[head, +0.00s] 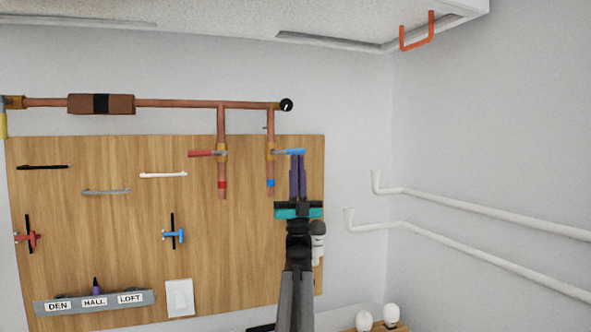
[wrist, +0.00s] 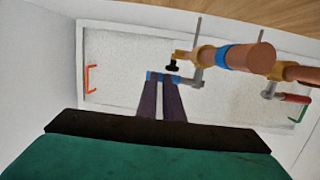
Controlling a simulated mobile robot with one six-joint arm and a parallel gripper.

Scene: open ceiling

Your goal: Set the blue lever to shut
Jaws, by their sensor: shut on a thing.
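The blue lever (head: 289,151) sits on the valve of the right vertical copper pipe (head: 270,167), the one with a blue band. It points right, about level and crosswise to that pipe. My gripper (head: 297,157) reaches up from below, its two purple fingers shut on the lever's outer part. In the wrist view the blue lever (wrist: 155,76) shows at the fingertips (wrist: 163,84), partly hidden by them. The blue-banded pipe (wrist: 252,57) is to the right there.
A red lever (head: 202,153) on the left vertical pipe points left, close by. The wooden board (head: 130,215) also carries a small blue valve handle (head: 174,235), a red one (head: 28,238) and a label strip (head: 60,306). White pipes (head: 470,205) run along the right wall.

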